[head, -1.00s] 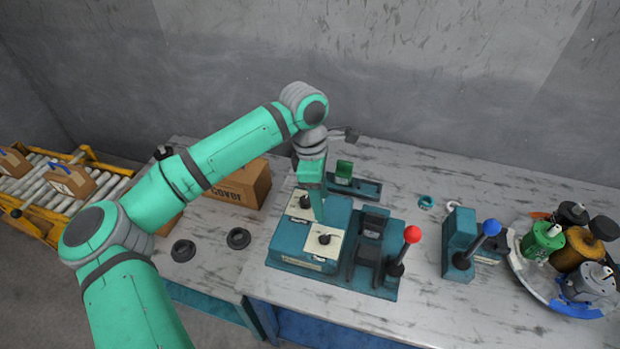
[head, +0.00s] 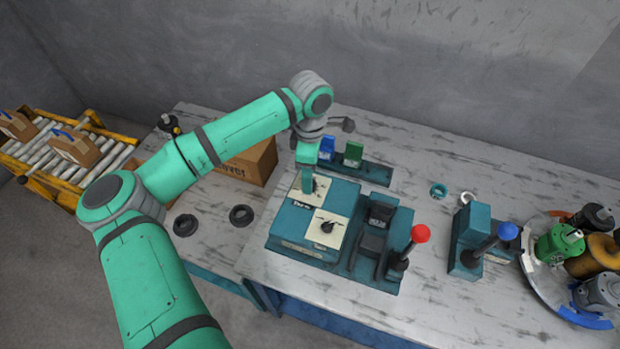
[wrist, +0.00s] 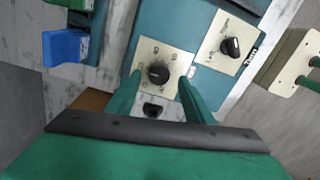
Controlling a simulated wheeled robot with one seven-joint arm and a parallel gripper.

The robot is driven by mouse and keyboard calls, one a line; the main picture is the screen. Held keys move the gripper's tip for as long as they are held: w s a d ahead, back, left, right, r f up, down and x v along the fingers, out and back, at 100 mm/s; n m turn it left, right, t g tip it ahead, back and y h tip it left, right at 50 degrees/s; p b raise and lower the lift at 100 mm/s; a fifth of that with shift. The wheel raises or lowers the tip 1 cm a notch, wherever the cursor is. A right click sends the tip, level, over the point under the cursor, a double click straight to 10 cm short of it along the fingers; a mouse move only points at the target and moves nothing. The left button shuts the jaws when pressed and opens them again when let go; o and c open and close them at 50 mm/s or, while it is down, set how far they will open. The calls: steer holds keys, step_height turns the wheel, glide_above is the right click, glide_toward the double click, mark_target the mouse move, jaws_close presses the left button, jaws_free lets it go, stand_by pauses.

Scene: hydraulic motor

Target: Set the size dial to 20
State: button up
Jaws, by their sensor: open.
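A teal control box (head: 290,228) on the table carries two cream dial plates with black knobs. The front knob (head: 327,227) is uncovered, and it also shows in the wrist view (wrist: 231,47). The back plate (head: 318,184) is partly hidden by my gripper (head: 308,190). In the wrist view its round knob (wrist: 158,73), with several small marks around it, sits between the fingertips of my open gripper (wrist: 159,82). I cannot tell whether the fingers touch it. The marks and the knob's setting are too small to read.
A red-knobbed lever (head: 420,234) stands right of the box, and a blue-knobbed lever (head: 507,232) farther right. Blue (head: 326,148) and green (head: 353,153) blocks stand behind. A cardboard box (head: 258,163) is at left, and a round tray of motors (head: 545,280) at far right.

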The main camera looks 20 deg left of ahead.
steer(key=shift+f, duration=1.2)
steer(key=c, duration=1)
steer(key=shift+c, duration=0.2)
